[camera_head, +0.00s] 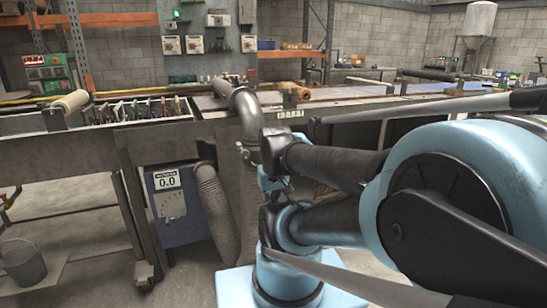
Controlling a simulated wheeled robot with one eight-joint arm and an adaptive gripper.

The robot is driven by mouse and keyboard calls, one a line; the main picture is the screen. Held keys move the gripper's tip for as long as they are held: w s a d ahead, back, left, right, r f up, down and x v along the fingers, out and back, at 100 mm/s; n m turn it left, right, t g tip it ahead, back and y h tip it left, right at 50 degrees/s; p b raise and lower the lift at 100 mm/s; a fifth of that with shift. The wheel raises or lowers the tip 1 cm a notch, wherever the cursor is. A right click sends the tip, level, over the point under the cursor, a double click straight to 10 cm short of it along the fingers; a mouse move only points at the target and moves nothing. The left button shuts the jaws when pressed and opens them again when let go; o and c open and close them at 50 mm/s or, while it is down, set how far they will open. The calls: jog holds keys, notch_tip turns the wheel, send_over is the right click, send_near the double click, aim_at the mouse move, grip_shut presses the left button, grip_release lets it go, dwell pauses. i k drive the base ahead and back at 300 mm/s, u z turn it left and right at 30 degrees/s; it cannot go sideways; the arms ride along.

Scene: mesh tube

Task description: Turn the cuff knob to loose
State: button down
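A bent grey metal pipe (244,106) rises from the bench and curves down over its front edge. At its lower end is a small clamp-like piece (245,152), which may be the cuff with its knob. It is too small to tell how the knob is turned. My gripper (272,148) is at the end of my dark forearm, close to the pipe's lower end and on its right. Its fingers are not clear against the dark wrist, and I cannot tell whether it touches the cuff. A ribbed grey hose (214,205) hangs below the bench.
A blue box (180,208) with a display reading 0.0 stands under the bench (60,150). A rack of tools (140,108) and a pale roll (70,102) are on the bench. A bucket (22,262) stands at the lower left. The floor between them looks clear.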

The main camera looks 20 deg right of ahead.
aim_at(244, 153)
jog(key=u, duration=1.8)
jog(key=k, duration=1.55)
jog(key=u, duration=0.1)
